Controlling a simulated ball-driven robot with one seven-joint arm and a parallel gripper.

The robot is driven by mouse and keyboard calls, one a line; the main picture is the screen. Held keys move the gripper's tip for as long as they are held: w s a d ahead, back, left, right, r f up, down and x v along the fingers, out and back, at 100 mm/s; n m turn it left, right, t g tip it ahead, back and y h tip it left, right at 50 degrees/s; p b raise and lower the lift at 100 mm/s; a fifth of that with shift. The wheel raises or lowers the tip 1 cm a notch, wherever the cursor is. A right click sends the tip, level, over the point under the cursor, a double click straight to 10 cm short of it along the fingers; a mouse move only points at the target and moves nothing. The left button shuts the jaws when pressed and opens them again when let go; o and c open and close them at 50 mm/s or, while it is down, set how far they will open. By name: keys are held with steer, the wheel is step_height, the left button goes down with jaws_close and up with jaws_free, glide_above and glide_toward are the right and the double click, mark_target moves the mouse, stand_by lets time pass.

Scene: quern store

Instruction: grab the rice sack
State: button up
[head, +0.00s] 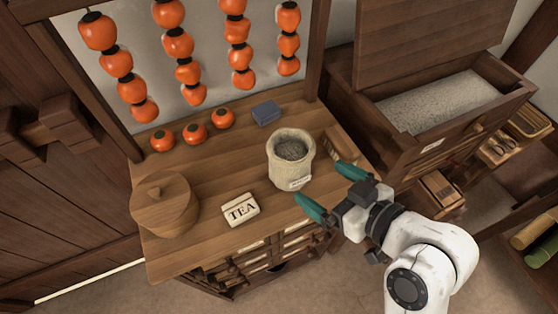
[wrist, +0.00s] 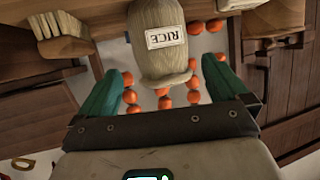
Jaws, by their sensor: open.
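The rice sack (head: 291,160) is a pale, open-topped sack with greyish contents, standing upright on the wooden counter in the head view. In the wrist view the rice sack (wrist: 160,55) appears upside down with a RICE label, lying between the two finger lines. My gripper (head: 330,190) has green fingers, is open, and is just to the right and front of the sack in the head view. In the wrist view my gripper (wrist: 165,95) has its fingers spread to either side of the sack's lower picture end. Nothing is held. Contact with the sack cannot be told.
Orange fruits (head: 195,133) sit at the back left, under hanging strings.

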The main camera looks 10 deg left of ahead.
mark_target(304, 170)
steer(key=x, duration=0.5)
steer(key=shift+w+a+p, duration=0.1)
steer(key=shift+a+p, duration=0.05)
steer(key=shift+p, duration=0.2)
steer(key=shift+w+a, duration=0.4)
steer(key=p+x, duration=0.1)
steer(key=x, duration=0.3)
steer(key=shift+w, duration=0.1)
steer(key=c, duration=0.7)
